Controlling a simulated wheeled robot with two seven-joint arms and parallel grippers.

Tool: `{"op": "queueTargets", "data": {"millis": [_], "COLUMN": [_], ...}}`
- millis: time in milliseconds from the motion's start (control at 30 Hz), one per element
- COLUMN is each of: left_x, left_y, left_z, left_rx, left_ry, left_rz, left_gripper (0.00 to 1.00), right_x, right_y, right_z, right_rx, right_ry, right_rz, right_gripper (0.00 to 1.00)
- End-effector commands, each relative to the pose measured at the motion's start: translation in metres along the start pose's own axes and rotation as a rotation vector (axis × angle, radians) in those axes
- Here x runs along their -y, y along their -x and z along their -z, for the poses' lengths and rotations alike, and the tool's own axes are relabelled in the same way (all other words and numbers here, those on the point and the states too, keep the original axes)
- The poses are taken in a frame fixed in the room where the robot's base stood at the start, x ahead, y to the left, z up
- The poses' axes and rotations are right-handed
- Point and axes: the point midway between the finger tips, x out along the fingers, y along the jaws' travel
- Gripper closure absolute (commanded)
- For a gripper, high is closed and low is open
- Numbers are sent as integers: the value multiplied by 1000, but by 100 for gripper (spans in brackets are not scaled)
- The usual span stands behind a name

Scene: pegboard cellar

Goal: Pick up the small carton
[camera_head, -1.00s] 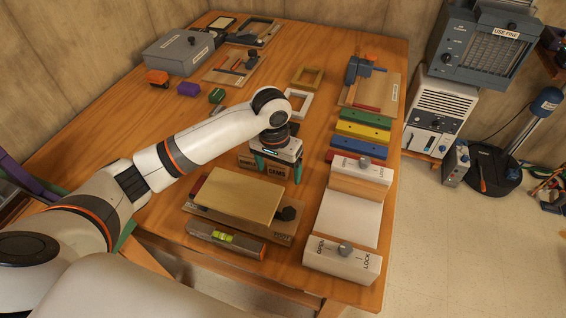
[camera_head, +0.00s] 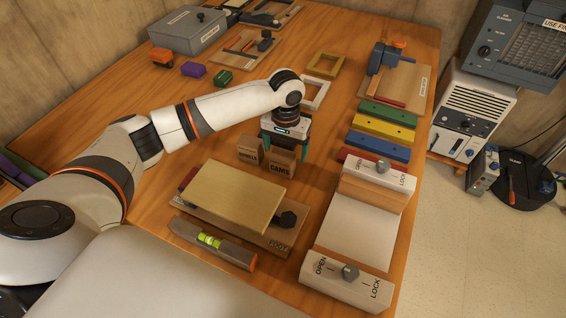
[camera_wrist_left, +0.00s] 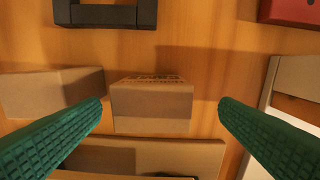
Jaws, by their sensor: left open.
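Two small brown cartons stand side by side on the wooden bench. The right one, the carton marked CAMS (camera_head: 279,164), also shows in the left wrist view (camera_wrist_left: 152,105), in the middle between the fingers. The other carton (camera_head: 249,152) is to its left, and in the wrist view (camera_wrist_left: 52,92) it lies near the left finger. I cannot tell from these views whether a finger touches a carton. My right gripper is not in view.
A board clamp fixture (camera_head: 232,195) and a spirit level (camera_head: 212,243) lie in front of the cartons. A white fixture with OPEN and LOCK knobs (camera_head: 360,229) is at right. Coloured bars (camera_head: 384,127) and an empty white frame (camera_head: 314,94) lie behind.

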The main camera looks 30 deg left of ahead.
Motion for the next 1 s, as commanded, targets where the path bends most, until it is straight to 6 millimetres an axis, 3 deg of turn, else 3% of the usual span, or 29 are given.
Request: {"op": "queueTargets", "data": {"millis": [133, 333, 633, 933, 1000], "left_x": [-5, -7, -7, -7, -7], "left_y": [-19, -46, -51, -51, -51], "left_z": [2, 2, 2, 2, 2], "left_rx": [-2, -1, 1, 1, 1], "left_ry": [1, -1, -2, -2, -2], "left_rz": [-2, -2, -1, -1, -1], "left_gripper": [15, 15, 15, 63, 66], "right_x": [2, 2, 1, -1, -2], "right_y": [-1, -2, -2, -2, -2], "right_z": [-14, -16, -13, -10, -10], "right_rx": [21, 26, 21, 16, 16], "right_ry": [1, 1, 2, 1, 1], "right_rz": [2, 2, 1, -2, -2], "right_gripper": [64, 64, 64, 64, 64]}}
